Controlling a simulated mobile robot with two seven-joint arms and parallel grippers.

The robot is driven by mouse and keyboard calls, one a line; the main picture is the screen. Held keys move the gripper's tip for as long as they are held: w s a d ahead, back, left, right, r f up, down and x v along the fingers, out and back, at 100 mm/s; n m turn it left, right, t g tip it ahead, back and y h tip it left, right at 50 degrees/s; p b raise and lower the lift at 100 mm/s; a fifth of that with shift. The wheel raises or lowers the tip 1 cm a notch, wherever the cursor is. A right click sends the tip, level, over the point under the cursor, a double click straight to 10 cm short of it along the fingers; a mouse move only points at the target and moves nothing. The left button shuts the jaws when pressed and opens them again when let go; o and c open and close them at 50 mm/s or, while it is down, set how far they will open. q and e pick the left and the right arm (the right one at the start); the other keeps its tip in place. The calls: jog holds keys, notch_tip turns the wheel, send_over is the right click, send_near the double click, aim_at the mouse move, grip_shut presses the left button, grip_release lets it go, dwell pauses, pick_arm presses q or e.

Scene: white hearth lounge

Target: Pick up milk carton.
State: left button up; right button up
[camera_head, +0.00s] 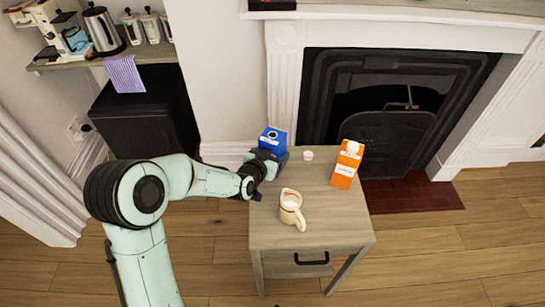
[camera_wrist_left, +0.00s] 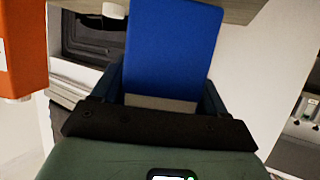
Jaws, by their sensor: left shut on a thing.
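A blue milk carton (camera_head: 272,138) stands at the back left corner of a small wooden table (camera_head: 325,228). My left gripper (camera_head: 267,160) reaches in from the left and is shut on the blue carton. In the left wrist view the blue carton (camera_wrist_left: 172,50) fills the space between the two dark fingers (camera_wrist_left: 163,95). Its lower part is hidden by the gripper in the head view, so I cannot tell whether it touches the table. My right gripper is not in view.
An orange carton (camera_head: 347,165) stands at the table's back right. A small white cup or lid (camera_head: 308,155) lies between the cartons. A cream jug (camera_head: 291,208) stands near the table's middle left. A dark fireplace (camera_head: 390,110) is behind.

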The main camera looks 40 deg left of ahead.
pick_arm(q)
notch_tip(320, 180, up, 18)
jog(key=p, duration=0.3)
jog(key=shift+r, duration=0.1)
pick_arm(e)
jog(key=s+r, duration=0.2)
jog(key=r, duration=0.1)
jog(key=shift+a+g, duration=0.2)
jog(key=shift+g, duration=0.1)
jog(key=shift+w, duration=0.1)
